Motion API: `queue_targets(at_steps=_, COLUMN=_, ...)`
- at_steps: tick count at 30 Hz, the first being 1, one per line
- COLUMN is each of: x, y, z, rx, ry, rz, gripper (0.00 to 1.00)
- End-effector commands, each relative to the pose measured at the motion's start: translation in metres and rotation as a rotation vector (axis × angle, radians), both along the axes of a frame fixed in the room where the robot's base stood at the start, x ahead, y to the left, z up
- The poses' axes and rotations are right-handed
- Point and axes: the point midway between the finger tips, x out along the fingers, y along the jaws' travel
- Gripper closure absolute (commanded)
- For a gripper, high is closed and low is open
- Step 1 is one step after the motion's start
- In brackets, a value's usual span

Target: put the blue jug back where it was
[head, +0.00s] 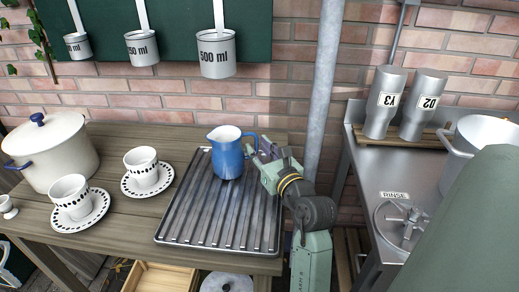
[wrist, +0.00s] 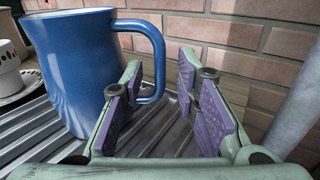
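The blue jug (head: 228,158) stands upright on the ribbed metal drain tray (head: 190,222), towards its back. Its handle points right, towards my gripper. My gripper (head: 262,152) is just right of the jug. In the wrist view the jug (wrist: 82,70) fills the upper left, and its handle (wrist: 152,50) reaches towards the fingers. My gripper (wrist: 160,100) is open there, with the purple pads apart. The left finger lies close to the handle's lower part; I cannot tell whether they touch.
Two spotted cups on saucers (head: 102,208) and a cream pot (head: 55,150) stand left of the tray. Measuring cups (head: 216,55) hang above. A grey pole (head: 322,90) rises close behind my arm. A steel sink unit (head: 365,165) with two tumblers (head: 384,103) stands right.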

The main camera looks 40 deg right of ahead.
Motion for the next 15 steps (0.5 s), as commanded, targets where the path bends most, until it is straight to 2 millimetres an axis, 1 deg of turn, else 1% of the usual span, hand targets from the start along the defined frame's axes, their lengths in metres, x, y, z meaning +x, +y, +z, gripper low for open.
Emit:
queue_targets(at_steps=5, x=-0.002, y=0.0, z=0.006, rx=-0.001, ry=-0.001, rz=-0.001, gripper=0.72)
queue_targets(at_steps=6, x=-0.007, y=0.001, z=0.002, rx=0.001, ry=-0.001, rz=-0.001, gripper=0.72)
queue_targets(at_steps=8, x=-0.017, y=0.004, z=0.001, rx=0.0, ry=-0.004, rz=-0.002, gripper=0.72)
queue_targets(at_steps=15, x=-0.068, y=0.018, z=0.001, rx=-0.002, ry=-0.003, rz=-0.004, gripper=0.72)
